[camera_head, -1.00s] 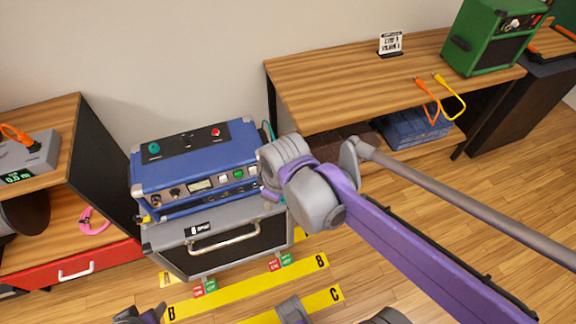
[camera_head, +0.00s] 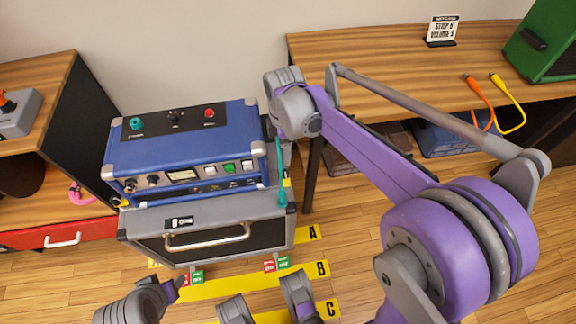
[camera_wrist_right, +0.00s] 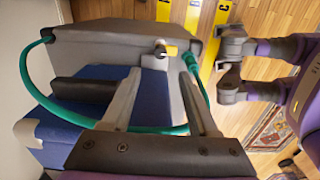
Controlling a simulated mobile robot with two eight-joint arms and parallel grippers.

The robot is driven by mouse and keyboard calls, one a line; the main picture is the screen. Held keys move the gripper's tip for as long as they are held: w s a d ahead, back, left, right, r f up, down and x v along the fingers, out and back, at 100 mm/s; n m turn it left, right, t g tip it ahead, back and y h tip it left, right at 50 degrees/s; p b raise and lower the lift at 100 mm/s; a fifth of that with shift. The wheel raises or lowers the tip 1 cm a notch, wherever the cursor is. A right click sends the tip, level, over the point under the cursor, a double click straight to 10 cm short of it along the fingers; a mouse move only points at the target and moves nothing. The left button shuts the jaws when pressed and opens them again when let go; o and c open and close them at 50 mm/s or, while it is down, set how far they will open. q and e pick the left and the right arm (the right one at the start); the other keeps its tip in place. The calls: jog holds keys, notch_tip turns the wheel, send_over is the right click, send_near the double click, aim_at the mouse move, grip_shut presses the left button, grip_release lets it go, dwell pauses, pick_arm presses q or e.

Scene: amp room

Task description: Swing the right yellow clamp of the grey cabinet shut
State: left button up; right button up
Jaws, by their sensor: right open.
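The grey cabinet (camera_head: 205,215) stands on the floor under a blue amplifier unit (camera_head: 180,145). Its right yellow clamp (camera_head: 287,183) shows as a small yellow patch at the right side, partly behind a teal cable. In the right wrist view the clamp (camera_wrist_right: 171,50) is a short yellow piece on a light bracket, just beyond my fingertips. Its exact angle is hard to tell. My right gripper (camera_wrist_right: 160,73) is open and empty, its two fingers pointing at the clamp with a gap between them. In the head view its wrist is right of the amplifier.
The teal cable (camera_head: 281,180) hangs beside the cabinet's right side and loops past my right fingers. A wooden bench (camera_head: 370,70) stands at the right, with its leg close to my right wrist. A red drawer (camera_head: 50,238) is at the left. Floor in front has yellow lettered strips.

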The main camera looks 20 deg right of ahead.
aim_at(285, 172)
notch_tip(285, 172, down, 10)
jog(key=b, duration=0.3)
jog(key=shift+a+f, duration=0.1)
jog(key=shift+f, duration=0.05)
jog(key=shift+c, duration=0.2)
grip_shut()
